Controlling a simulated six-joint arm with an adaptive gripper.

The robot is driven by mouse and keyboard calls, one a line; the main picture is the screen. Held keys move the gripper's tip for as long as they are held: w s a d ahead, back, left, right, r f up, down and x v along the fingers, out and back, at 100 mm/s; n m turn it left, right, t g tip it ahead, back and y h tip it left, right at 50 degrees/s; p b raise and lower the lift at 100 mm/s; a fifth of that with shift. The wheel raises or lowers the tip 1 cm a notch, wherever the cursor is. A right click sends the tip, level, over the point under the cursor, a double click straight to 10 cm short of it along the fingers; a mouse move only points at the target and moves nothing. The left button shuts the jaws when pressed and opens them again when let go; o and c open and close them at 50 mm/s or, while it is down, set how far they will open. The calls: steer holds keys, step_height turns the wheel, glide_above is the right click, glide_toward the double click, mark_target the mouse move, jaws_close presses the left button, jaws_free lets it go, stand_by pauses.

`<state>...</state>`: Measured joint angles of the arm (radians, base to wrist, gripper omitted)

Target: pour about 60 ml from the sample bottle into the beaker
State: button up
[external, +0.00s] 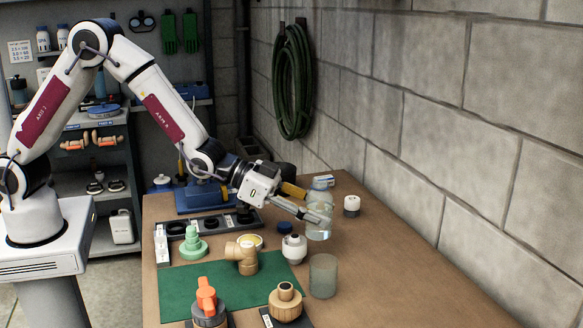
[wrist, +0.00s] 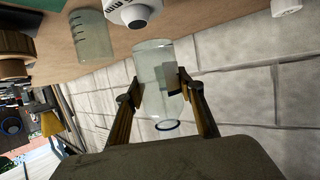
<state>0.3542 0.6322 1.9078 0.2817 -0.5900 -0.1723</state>
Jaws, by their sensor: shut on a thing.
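The sample bottle (external: 319,222) is clear with pale liquid in its lower part. In the external view it is upright at the back of the wooden table; I cannot tell whether its base touches the table. My gripper (external: 316,208) is shut on it from the left. The wrist view shows both fingers (wrist: 159,88) on either side of the bottle (wrist: 153,65), with its open neck toward the camera. The beaker (external: 323,276) is a greyish translucent cup nearer the front, apart from the bottle. It also shows with dark graduation marks in the wrist view (wrist: 92,38).
A white round fitting (external: 294,248) stands close to the beaker's left. A tan pipe elbow (external: 243,254) and a green fitting (external: 194,243) are further left, by the green mat (external: 180,287). A small white jar (external: 351,205) stands behind right. The table's right front is clear.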

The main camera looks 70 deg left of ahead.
mark_target(309, 224)
steer(key=shift+d+r, duration=0.1)
steer(key=shift+r, duration=0.05)
stand_by(0.3)
steer(key=shift+d+r+m+y, duration=0.15)
steer(key=shift+d+m+y, duration=0.1)
steer(key=shift+m+y, duration=0.4)
steer(key=shift+s+d+m+y, duration=0.2)
steer(key=shift+d+m+y, duration=0.25)
steer(key=shift+m+y, duration=0.5)
steer(key=shift+s+d+m+t+y, duration=0.1)
steer(key=shift+d+m+t+y, duration=0.35)
steer(key=shift+m, duration=0.25)
steer(key=shift+a+f+m+t+y, duration=0.15)
steer(key=shift+a+f+m+y, duration=0.1)
steer(key=shift+m+y, duration=0.25)
steer(key=shift+a+f+m+t+y, duration=0.15)
steer(key=shift+f+m+y, duration=0.1)
steer(key=shift+m, duration=0.35)
steer(key=shift+a+f+m+y, duration=0.2)
steer(key=shift+f+m+y, duration=0.1)
steer(key=shift+m+y, duration=0.2)
steer(key=shift+a+f+m+t+y, duration=0.1)
steer(key=shift+f+m+t+y, duration=0.45)
steer(key=shift+f, duration=0.4)
steer(key=shift+d+r+m, duration=0.2)
steer(key=shift+r+m, duration=0.15)
steer(key=shift+d+r+y, duration=0.15)
steer(key=shift+r+y, duration=0.1)
